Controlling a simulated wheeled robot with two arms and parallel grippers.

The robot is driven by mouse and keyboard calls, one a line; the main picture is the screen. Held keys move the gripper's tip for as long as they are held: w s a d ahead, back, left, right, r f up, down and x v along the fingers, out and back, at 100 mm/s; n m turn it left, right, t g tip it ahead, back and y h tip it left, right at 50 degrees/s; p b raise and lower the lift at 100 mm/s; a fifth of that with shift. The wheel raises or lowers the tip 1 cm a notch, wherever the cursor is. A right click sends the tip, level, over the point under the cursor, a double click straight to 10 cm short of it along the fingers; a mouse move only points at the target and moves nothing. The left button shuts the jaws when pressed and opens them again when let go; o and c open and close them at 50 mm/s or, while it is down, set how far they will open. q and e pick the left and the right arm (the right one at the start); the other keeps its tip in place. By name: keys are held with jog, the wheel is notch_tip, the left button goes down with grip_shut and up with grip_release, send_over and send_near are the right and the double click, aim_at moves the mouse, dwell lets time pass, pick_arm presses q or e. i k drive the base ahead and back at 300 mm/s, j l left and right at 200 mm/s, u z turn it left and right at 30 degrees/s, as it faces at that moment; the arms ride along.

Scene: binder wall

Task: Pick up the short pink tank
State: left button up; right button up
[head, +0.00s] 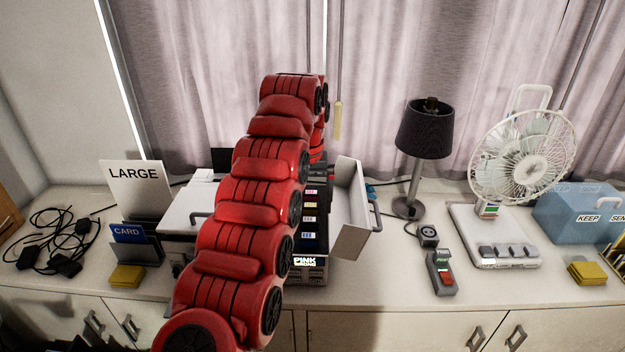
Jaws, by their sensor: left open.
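An open printer (181,216) stands in the middle of the cabinet top. Its bay holds a row of dark tanks with small coloured labels (309,219), partly hidden by my left arm. I cannot tell which of them is the short pink tank. A small display (305,262) at the printer's front reads "PINK" with a second line that looks like "WRONG". My left arm reaches over the printer and bends down at its far end. My left gripper (317,158) is open behind the arm near the back of the bay, mostly hidden. My right gripper is out of view.
The printer's white flap (351,212) stands open at the right. At left are cables (62,240), a "LARGE" sign (138,188) and a card holder (134,243).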

aim_at(310, 194)
jog(key=i, duration=0.85)
jog(key=j, duration=0.15)
